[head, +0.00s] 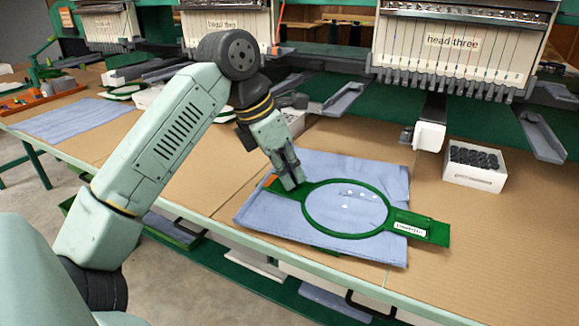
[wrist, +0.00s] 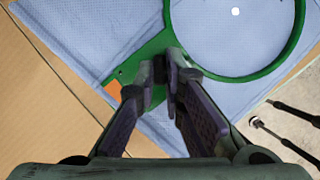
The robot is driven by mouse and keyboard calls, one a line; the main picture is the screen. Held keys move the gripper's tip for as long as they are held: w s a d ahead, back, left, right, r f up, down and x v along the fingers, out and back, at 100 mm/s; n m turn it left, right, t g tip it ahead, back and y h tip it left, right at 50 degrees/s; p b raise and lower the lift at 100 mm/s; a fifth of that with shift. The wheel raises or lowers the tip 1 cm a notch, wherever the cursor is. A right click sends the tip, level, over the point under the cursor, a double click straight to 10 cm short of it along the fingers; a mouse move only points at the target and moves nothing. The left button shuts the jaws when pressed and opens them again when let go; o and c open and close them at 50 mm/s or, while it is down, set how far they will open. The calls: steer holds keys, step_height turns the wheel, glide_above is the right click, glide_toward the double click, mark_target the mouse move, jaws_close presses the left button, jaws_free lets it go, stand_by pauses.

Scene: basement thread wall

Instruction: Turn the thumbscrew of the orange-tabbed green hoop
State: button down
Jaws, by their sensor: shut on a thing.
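The green hoop (head: 350,237) lies flat on a blue cloth (head: 262,215), with a white label on its right arm. Its orange tab (head: 270,182) is at the left end, and shows left of my fingers in the wrist view (wrist: 113,90). My gripper (head: 293,184) points down at the hoop's left arm, between the tab and the ring. In the wrist view my fingertips (wrist: 165,72) are close together over that green arm. They are shut on the thumbscrew, which they mostly hide.
A white box of dark spools (head: 474,165) stands on the table to the right. Embroidery heads (head: 455,45) and grey arms (head: 345,98) overhang the back. Cardboard-coloured table (head: 490,240) is clear at right. Another blue cloth (head: 75,118) lies far left.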

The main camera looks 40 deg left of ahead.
steer(key=m+g+h+p, duration=0.1)
steer(key=m, duration=0.2)
steer(key=shift+w+a+r+m+p, duration=0.1)
steer(key=shift+m+p, duration=0.2)
steer(key=shift+m, duration=0.1)
steer(key=m+g+h+p, duration=0.1)
steer(key=m+p, duration=0.1)
steer(key=m, duration=0.1)
steer(key=shift+w, duration=0.1)
steer(key=shift+w+a+m+g+p, duration=0.1)
steer(key=shift+m+g+p, duration=0.4)
steer(key=shift+m+p, duration=0.9)
steer(key=shift+m+b, duration=0.3)
steer(key=shift+m, duration=0.1)
steer(key=c, duration=1.7)
jaws_free()
steer(key=shift+a+v, duration=0.2)
steer(key=shift+v, duration=3.45)
